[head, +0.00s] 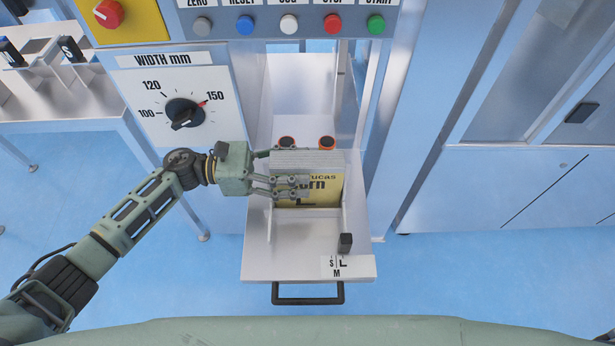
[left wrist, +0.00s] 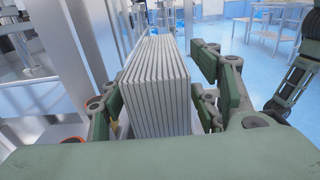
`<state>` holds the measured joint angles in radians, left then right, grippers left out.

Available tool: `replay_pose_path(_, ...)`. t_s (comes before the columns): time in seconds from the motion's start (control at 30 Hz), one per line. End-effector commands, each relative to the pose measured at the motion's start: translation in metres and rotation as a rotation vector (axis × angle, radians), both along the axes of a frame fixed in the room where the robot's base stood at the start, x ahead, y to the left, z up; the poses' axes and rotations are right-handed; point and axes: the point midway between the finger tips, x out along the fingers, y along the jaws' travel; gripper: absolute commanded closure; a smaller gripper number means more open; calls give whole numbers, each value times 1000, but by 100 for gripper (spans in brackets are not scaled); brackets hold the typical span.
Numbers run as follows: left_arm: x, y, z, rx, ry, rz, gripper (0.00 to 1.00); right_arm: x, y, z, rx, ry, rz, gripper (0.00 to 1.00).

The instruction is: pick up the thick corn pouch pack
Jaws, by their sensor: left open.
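The thick corn pouch pack (head: 318,188) stands upright in the machine's magazine tray (head: 262,232), its yellow printed face toward the front. In the left wrist view the pack (left wrist: 157,85) shows as a block of many pale, thin edges. My left gripper (head: 287,170) is open around the pack. Its fingers (left wrist: 160,105) stand on both sides of the block, and small gaps seem to show; I cannot tell whether any finger touches. The fingers hide part of the printed face.
Two orange-rimmed black cups (head: 326,142) sit behind the pack. A small black block (head: 345,243) and a size label (head: 346,265) are at the tray's front right, above a black handle (head: 308,299). The width dial (head: 184,112) is left, below the button panel (head: 288,24).

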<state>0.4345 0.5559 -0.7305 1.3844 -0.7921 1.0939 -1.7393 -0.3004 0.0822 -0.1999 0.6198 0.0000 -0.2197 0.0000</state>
Motion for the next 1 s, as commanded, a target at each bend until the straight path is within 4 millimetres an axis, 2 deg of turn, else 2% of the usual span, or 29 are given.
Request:
replay_pose_path(0.1, 0, 1, -1, 1, 0, 0, 45, 1, -2, -1, -3, -1, -1, 60)
replay_pose_path(0.73, 0, 1, -1, 1, 0, 0, 100, 1, 1, -1, 1, -1, -2, 60)
replay_pose_path(1.0, 0, 1, -1, 1, 0, 0, 100, 1, 6, -1, 7, 0, -1, 60)
